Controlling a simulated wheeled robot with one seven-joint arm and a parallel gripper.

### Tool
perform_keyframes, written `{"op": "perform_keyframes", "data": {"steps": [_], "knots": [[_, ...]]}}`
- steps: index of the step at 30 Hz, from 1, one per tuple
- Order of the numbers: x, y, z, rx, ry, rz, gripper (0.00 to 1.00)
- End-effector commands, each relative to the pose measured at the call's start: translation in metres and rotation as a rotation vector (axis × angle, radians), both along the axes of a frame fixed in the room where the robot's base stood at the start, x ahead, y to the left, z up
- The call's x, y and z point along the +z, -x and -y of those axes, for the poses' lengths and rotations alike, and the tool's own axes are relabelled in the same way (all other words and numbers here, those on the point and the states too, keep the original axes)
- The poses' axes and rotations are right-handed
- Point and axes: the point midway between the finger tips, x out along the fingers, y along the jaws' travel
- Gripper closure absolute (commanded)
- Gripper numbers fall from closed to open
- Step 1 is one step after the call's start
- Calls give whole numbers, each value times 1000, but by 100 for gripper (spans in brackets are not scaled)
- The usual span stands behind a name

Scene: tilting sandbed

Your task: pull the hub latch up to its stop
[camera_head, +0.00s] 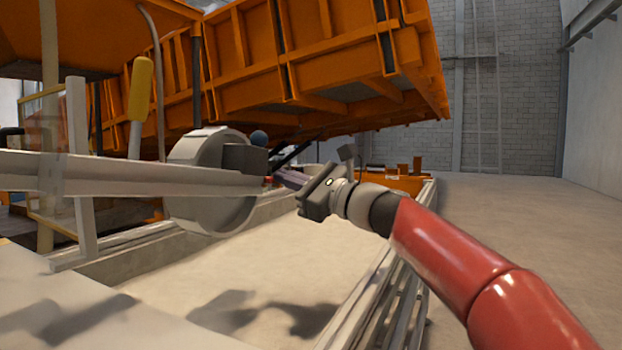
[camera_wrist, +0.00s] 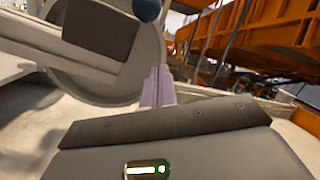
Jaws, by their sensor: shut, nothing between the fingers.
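A large grey wheel (camera_head: 190,205) stands at the end of a long pale bar (camera_head: 130,172), with a dark block (camera_head: 245,158) at its hub. A dark blue ball (camera_head: 259,138) sits just above the block. I cannot tell for sure which of these parts is the hub latch. In the wrist view the wheel (camera_wrist: 125,85), the block (camera_wrist: 100,28) and the ball (camera_wrist: 147,9) fill the upper left. My gripper (camera_head: 276,180) is shut and empty, its pale purple fingertips (camera_wrist: 157,72) close to the bar's end. A small red bit shows there; contact is unclear.
A tilted orange bed (camera_head: 260,60) hangs over the back. A yellow-handled lever (camera_head: 140,90) stands at the left. A sand-filled trough (camera_head: 250,255) with metal rails lies below. Open floor (camera_head: 500,220) is at the right.

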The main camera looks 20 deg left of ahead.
Motion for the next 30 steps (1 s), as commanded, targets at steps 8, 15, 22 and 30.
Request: {"op": "perform_keyframes", "data": {"steps": [8, 15, 22, 30], "knots": [[31, 11, -19, 1, 0, 2, 100], [39, 16, -19, -1, 1, 1, 100], [39, 15, -19, -1, 1, 1, 100], [58, 13, -19, -2, 1, 1, 100]]}}
